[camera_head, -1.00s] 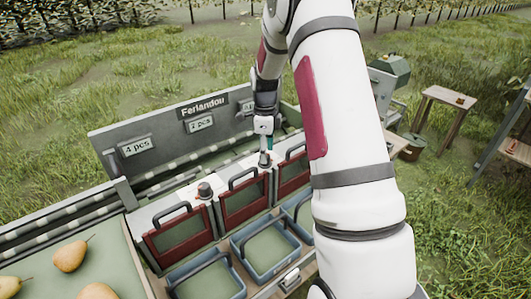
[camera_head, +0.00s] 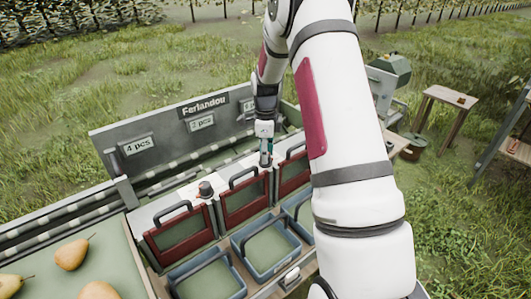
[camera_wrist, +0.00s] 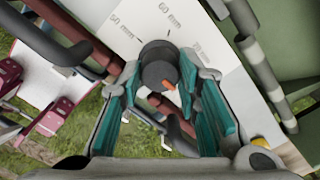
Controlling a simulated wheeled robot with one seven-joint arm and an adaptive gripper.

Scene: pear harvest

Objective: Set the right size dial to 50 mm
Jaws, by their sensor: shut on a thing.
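The right size dial (camera_wrist: 157,68) is a dark round knob with an orange mark on a white panel. Labels 50 mm (camera_wrist: 122,25), 60 mm (camera_wrist: 170,15) and a partly hidden third one fan around its far side.
The other dial (camera_head: 205,188) stands to the left on the same white panel. Red-framed flaps (camera_head: 245,203) with dark handles and blue bins (camera_head: 240,243) lie in front. A grey sign board (camera_head: 165,140) rises behind. Pears (camera_head: 72,254) lie at the left.

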